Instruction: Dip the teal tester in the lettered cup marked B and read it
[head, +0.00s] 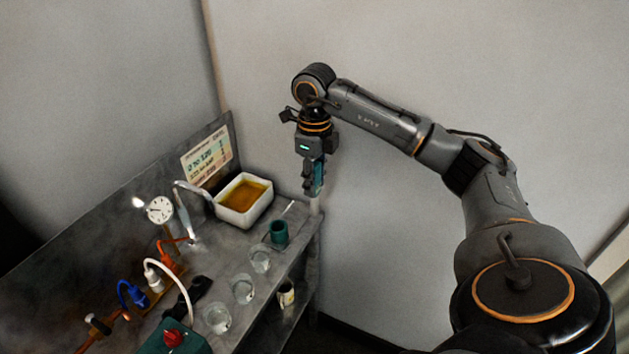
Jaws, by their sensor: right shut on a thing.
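My right gripper (314,188) points straight down and is shut on the teal tester (320,176), of which only a teal strip shows between the dark fingers. It hangs near the far right corner of the bench, beyond the cups in the picture. Three clear glass cups stand in a row along the bench's right edge: a far one (261,260), a middle one (243,289) and a near one (217,318). Their letters are too small to read, so I cannot tell which is B. The tester's display cannot be read. My left gripper is not in view.
A dark teal pot (279,235) stands beyond the glasses. A white basin (236,217) of amber liquid, a round gauge (160,209) and coloured hoses crowd the bench. A small cup (287,297) stands on a lower shelf. A chart (206,157) is on the back panel.

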